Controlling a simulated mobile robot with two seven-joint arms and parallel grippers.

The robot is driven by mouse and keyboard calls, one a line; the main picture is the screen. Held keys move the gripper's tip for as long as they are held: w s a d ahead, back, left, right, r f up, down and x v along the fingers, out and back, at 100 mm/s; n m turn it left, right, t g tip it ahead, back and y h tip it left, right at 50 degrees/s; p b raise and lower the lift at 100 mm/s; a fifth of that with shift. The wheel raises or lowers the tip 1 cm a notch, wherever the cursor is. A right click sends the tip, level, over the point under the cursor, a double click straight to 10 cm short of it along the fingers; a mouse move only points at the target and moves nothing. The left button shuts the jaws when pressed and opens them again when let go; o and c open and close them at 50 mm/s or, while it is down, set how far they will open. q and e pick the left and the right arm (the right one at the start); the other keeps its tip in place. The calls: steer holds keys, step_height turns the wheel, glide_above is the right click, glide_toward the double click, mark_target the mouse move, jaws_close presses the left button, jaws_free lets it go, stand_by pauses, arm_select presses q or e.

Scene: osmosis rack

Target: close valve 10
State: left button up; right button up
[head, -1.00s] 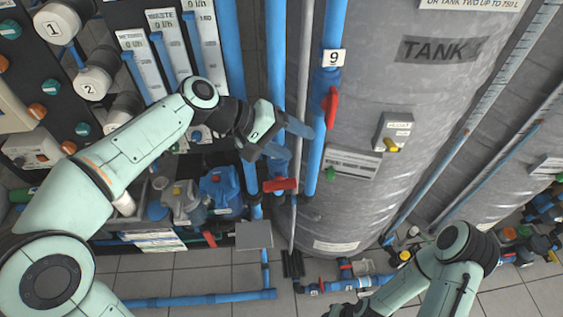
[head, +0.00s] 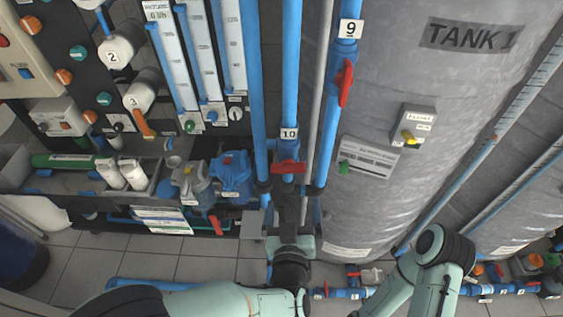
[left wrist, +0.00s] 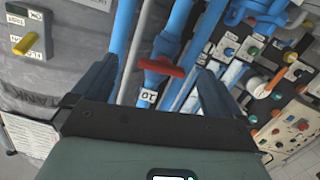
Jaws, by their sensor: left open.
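Valve 10 sits on a vertical blue pipe, below the white label 10 (head: 289,133) in the head view. Its red handle (head: 289,167) lies crosswise to the pipe. In the left wrist view the red handle (left wrist: 161,67) shows between my fingers, next to the upside-down label 10 (left wrist: 148,95). My left gripper (head: 290,196) is open and empty, just below the handle in the head view. Its fingers (left wrist: 155,75) stand wide on either side of the handle in the wrist view; I see no contact. My right arm shows at the lower right, its gripper out of view.
Valve 9's red handle (head: 345,83) runs along the pipe to the right. A thin grey pipe stands between the two valves. The grey tank (head: 390,190) rises to the right. Blue pumps (head: 232,175) and flow meters (head: 208,65) stand to the left.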

mark_target(289, 164)
arm_select(q)
steer(key=shift+t+y, duration=0.5)
steer(key=shift+t, duration=0.3)
steer(key=w+p, duration=0.1)
steer(key=w, duration=0.3)
steer(key=w+a+r+p, duration=0.1)
steer(key=w, duration=0.3)
steer(key=w+p, duration=0.1)
steer(key=w, duration=0.3)
steer(key=shift+a+r, duration=0.2)
steer(key=shift+r, duration=0.2)
arm_select(e)
steer(key=w+r, duration=0.1)
steer(key=r, duration=0.1)
steer(key=w+r, duration=0.2)
steer(key=shift+w, duration=0.1)
arm_select(q)
steer(key=shift+c, duration=0.3)
steer(key=shift+m, duration=0.3)
steer(key=c, duration=0.6)
arm_select(e)
steer(key=shift+f, duration=0.1)
